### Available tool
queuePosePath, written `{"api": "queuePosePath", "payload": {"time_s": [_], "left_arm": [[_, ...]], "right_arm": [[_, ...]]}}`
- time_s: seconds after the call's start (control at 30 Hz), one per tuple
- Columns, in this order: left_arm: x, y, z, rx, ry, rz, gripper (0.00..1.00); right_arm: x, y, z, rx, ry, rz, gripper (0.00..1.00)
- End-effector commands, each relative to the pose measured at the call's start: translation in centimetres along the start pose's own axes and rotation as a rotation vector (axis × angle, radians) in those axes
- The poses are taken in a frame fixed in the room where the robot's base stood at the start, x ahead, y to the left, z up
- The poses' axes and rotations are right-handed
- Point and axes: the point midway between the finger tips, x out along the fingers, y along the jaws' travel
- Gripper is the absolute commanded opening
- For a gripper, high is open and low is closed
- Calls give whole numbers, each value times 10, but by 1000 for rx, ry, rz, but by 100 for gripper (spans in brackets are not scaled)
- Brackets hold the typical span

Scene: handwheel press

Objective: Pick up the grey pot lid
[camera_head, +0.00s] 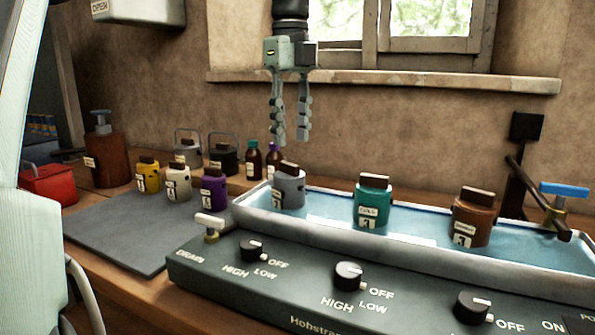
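The grey pot (291,190) stands upright in the left end of the water bath. Its grey lid (289,174) has a dark brown knob (288,167) and sits on top of the pot. My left gripper (291,138) hangs down from the top of the view, with its two jointed fingers apart and nothing between them. In the picture its fingertips are just above the lid's knob, with a gap; how far apart they are in depth is hard to tell. My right gripper is not in view.
A teal pot (373,203) and a brown pot (473,217) stand farther right in the bath (420,258). Yellow (148,178), cream (178,183) and purple (214,191) pots stand on the grey mat (135,240). Brown bottles (254,158) stand behind. A blue-handled tap (562,192) is at right.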

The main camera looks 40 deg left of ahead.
Motion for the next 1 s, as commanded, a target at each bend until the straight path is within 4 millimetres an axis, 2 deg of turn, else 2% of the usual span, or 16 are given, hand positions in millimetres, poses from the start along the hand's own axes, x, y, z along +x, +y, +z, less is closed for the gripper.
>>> {"api": "queuePosePath", "payload": {"time_s": [0.23, 0.4, 0.5, 0.67, 0.7, 1.0], "left_arm": [[34, 2, -1, 2, 3, 2, 36], [55, 1, -1, 0, 2, 1, 36], [59, 1, -1, 0, 1, 0, 36], [59, 1, -1, -1, 0, -1, 36], [59, 1, -1, -1, 0, -1, 35], [58, 1, -1, -1, 0, -1, 0]], "right_arm": [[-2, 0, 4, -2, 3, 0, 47], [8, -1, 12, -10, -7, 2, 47], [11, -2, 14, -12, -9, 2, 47], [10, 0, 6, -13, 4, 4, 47], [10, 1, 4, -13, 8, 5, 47], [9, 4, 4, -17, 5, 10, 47]]}}
